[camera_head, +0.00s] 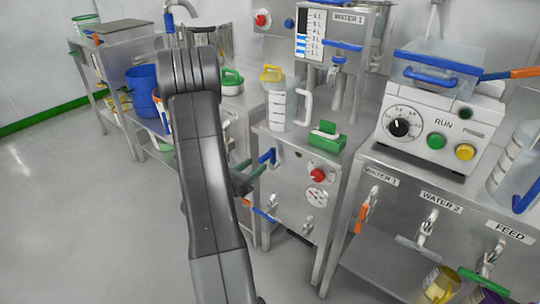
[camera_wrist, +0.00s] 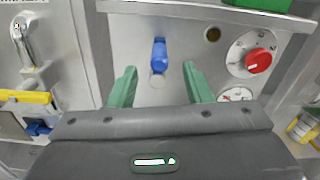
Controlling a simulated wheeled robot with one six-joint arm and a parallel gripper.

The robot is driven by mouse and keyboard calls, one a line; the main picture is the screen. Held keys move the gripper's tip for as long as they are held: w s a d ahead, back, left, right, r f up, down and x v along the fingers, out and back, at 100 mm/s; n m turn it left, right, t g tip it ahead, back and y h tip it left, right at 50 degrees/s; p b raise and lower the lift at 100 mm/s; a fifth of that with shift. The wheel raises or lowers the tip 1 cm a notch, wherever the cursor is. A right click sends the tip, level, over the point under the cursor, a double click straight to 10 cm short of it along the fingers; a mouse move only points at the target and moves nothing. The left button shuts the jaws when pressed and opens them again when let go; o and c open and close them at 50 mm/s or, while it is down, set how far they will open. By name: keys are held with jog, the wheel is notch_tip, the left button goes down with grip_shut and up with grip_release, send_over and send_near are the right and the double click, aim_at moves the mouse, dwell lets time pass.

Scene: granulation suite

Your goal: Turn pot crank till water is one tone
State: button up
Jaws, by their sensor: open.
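A steel pot (camera_head: 222,42) stands at the back, partly behind my arm, with a dark bar across its top; I cannot tell whether this bar is its crank. The water inside is not visible. My gripper (camera_wrist: 160,86) has two green fingers, spread apart and empty. It faces the front of a steel cabinet (camera_head: 290,170). A blue handle (camera_wrist: 158,55) on that front shows between and beyond the fingertips in the wrist view; I see no contact. In the head view this handle (camera_head: 267,156) is just right of the green fingers.
A red knob (camera_head: 317,175) and a gauge (camera_head: 315,197) are on the cabinet front. A measuring jug (camera_head: 278,105) and green block (camera_head: 327,138) stand on top. A dial machine (camera_head: 440,125) and several taps are at right. Floor at left is clear.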

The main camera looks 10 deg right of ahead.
aim_at(271, 152)
jog(key=x, duration=0.8)
jog(key=shift+w+d+b, duration=0.2)
jog(key=shift+b, duration=0.2)
grip_shut()
